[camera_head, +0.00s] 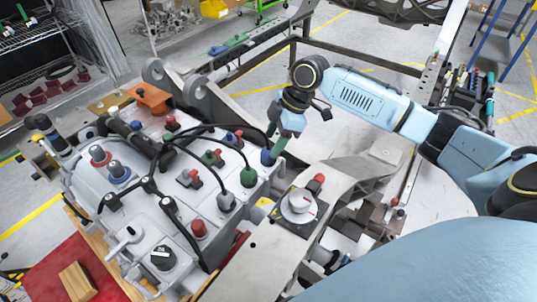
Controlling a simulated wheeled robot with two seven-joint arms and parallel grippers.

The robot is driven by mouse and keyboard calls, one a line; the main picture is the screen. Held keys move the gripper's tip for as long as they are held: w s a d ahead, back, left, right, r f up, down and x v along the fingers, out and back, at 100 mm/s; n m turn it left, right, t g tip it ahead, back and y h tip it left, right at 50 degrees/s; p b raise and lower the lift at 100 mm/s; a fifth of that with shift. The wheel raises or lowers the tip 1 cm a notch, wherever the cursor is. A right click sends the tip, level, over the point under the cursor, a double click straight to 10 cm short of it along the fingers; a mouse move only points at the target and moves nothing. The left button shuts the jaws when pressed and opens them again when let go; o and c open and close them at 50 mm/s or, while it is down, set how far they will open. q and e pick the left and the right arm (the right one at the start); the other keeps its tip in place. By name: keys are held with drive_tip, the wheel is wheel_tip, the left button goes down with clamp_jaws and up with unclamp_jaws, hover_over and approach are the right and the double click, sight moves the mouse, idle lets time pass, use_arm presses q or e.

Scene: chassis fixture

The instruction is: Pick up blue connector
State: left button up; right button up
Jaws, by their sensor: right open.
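A blue connector (267,158) stands at the right end of the grey chassis fixture (185,239), with a black cable running toward it. My right gripper (275,143) points down just above and beside this connector. Its fingers are open, and the near finger partly overlaps the connector's upper side, so I cannot tell whether they touch. Another blue round connector (118,169) sits on the left part of the fixture, beside a red one (99,154). My left gripper is not in view.
A green connector (248,176) and a grey one (227,200) with cables stand close by. A white knob (299,201) sits on the fixture's right plate. Looped black cables cross the fixture top. A metal frame lies behind.

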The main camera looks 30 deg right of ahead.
sight(269, 149)
drive_tip(key=x, duration=0.4)
drive_tip(key=shift+a+f, duration=0.1)
drive_tip(key=shift+f, duration=0.05)
clamp_jaws()
wheel_tip(269, 149, up, 10)
drive_tip(key=shift+r+p, duration=0.1)
drive_tip(key=shift+p, duration=0.2)
idle(0.5)
